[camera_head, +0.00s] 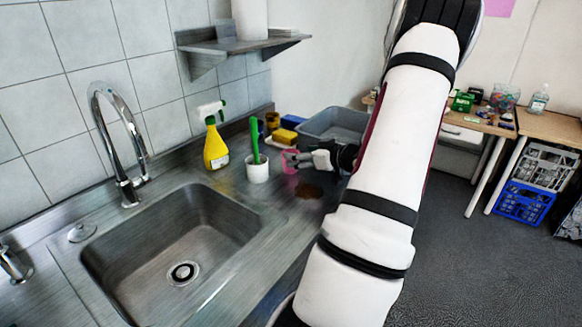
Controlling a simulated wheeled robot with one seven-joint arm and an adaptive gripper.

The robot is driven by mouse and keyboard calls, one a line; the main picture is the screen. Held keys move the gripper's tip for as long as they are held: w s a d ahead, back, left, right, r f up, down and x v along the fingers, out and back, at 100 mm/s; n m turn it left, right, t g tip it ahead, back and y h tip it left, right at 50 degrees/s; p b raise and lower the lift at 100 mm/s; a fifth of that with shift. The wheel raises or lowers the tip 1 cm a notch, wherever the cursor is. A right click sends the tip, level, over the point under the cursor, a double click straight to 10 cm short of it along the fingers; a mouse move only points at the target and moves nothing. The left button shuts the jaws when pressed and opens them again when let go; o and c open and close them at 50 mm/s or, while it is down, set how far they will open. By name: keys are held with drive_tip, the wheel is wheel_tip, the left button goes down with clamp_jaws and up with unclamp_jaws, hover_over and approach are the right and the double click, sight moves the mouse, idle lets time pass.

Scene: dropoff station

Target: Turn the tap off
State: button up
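The chrome tap (124,150) stands behind the steel sink (135,291), at the left in the head view. Its curved spout hangs over the basin, and a short lever shows at its base on the right. No water stream is visible below the spout. My gripper (292,161) is to the right of the sink over the counter, well apart from the tap. It is beside a pink object (289,167) that it partly hides. Its fingers are small in view, and I cannot tell whether they are open or touch the pink object.
A yellow spray bottle (215,152) and a white cup with a green brush (257,170) stand between tap and gripper. A grey tub (335,124) is behind the gripper. A shelf (240,45) hangs above.

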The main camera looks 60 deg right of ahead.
drive_tip(key=x, duration=0.5)
drive_tip(key=shift+a+f+b, duration=0.1)
drive_tip(key=shift+a+b, duration=0.3)
drive_tip(key=c, duration=1.4)
drive_tip(key=shift+o, duration=0.2)
drive_tip(key=shift+r+p, duration=0.4)
drive_tip(key=shift+r, duration=1.25)
drive_tip(key=shift+s+a+r, duration=0.1)
drive_tip(key=shift+s+r, duration=0.1)
drive_tip(key=s+a+p, duration=0.1)
drive_tip(key=s+a, duration=0.2)
drive_tip(key=s, duration=0.4)
drive_tip(key=s+a+r, duration=0.1)
drive_tip(key=s+a, duration=0.3)
drive_tip(key=s, duration=0.2)
drive_tip(key=shift+s+p, duration=0.4)
drive_tip(key=shift+s+r, duration=0.1)
drive_tip(key=shift+r, duration=0.05)
